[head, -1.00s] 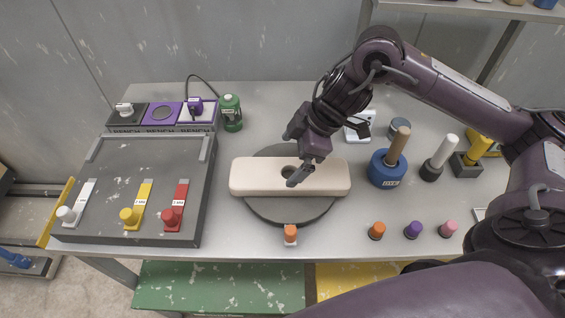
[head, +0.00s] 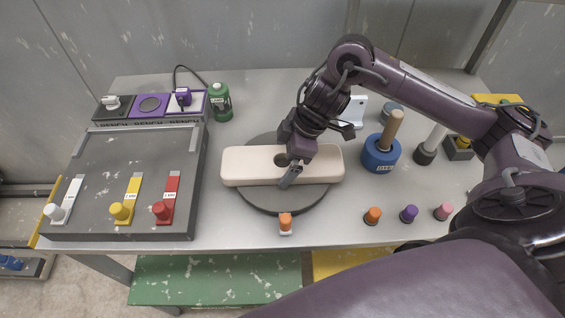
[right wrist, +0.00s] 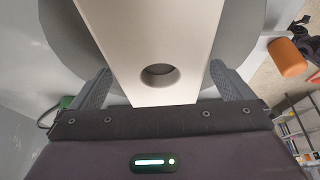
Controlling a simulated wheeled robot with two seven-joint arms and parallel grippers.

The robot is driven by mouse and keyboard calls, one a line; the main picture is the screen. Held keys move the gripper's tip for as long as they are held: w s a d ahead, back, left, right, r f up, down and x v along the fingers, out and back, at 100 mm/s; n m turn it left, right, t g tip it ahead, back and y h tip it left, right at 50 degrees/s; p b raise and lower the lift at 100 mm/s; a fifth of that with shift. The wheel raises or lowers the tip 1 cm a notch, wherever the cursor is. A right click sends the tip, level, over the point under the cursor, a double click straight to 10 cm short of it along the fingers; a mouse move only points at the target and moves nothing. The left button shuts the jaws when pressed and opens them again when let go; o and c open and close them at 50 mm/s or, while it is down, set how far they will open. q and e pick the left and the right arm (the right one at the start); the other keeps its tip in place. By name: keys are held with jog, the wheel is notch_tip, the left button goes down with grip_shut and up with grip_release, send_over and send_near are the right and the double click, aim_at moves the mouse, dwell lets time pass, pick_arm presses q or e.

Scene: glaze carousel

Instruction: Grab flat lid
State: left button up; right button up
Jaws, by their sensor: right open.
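The flat lid seems to be the long cream slab with rounded ends and a round hole (head: 240,166). It lies across a dark grey round turntable (head: 262,203). My right gripper (head: 318,152) is open over the slab, just right of its hole. In the right wrist view the slab (right wrist: 150,35) runs between the two spread fingers, one on each side, with the hole (right wrist: 159,75) close to the palm. No grip on it shows. The gripper hides part of the slab and turntable in the head view. My left gripper is not in view.
An orange-topped peg (head: 286,222) stands at the turntable's front edge. A grey panel with coloured levers (head: 130,180) is left, a green canister (head: 220,103) behind. A blue wooden-handled tool (head: 381,152) and small coloured knobs (head: 409,213) stand right.

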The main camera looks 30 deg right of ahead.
jog(key=c, duration=1.4)
jog(key=shift+r, duration=0.1)
jog(key=shift+w+r, duration=0.1)
jog(key=shift+r, duration=0.05)
